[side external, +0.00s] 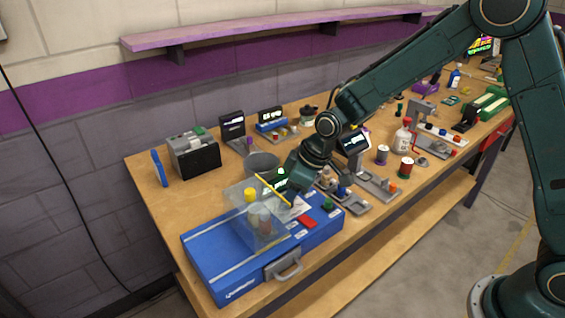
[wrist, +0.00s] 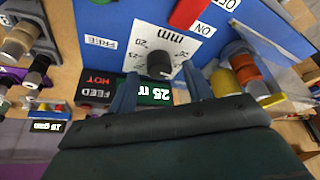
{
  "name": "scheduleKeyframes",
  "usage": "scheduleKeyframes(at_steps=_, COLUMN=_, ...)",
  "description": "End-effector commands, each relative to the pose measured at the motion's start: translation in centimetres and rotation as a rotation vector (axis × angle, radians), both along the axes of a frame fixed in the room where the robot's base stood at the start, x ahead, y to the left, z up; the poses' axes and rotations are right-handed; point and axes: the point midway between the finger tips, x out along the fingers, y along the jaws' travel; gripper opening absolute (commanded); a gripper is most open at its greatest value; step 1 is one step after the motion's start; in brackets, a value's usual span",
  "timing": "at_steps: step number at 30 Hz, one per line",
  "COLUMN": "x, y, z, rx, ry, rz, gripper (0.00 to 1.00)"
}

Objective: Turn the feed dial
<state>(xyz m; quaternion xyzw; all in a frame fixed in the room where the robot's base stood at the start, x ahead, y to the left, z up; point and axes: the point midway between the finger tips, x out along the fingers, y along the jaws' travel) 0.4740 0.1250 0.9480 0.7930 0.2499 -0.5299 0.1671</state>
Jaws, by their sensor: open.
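The feed dial (wrist: 160,66) is a dark round knob on a white plate (wrist: 136,40) with mm scale marks, in the wrist view. A display (wrist: 155,93) with green-and-white characters that seem to read 25 m lies beside it, next to FEED and HOT labels. My gripper (wrist: 160,80) is open, with one finger at each side of the knob's near end; I cannot tell whether they touch it. In the side view my gripper (side external: 291,197) is low over the blue machine (side external: 215,262) and hides the dial.
A clear cover (side external: 240,225) with yellow and orange parts stands beside my gripper. A red ON/OFF switch (wrist: 188,12) lies beyond the dial. A grey bin (side external: 262,165) and a small-parts tray (side external: 350,200) stand close by on the crowded bench.

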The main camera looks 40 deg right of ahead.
Motion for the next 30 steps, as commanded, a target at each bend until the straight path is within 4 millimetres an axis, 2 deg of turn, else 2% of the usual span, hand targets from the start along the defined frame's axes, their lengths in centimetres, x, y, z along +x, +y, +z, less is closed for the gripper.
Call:
scheduleKeyframes(at_steps=21, x=-3.0, y=-2.2, z=9.0, rx=0.0, ry=-0.002, rz=-0.002, gripper=0.5)
scheduleKeyframes(at_steps=30, x=-3.9, y=-2.7, z=11.5, rx=0.0, ry=0.0, rz=-0.001, gripper=0.5)
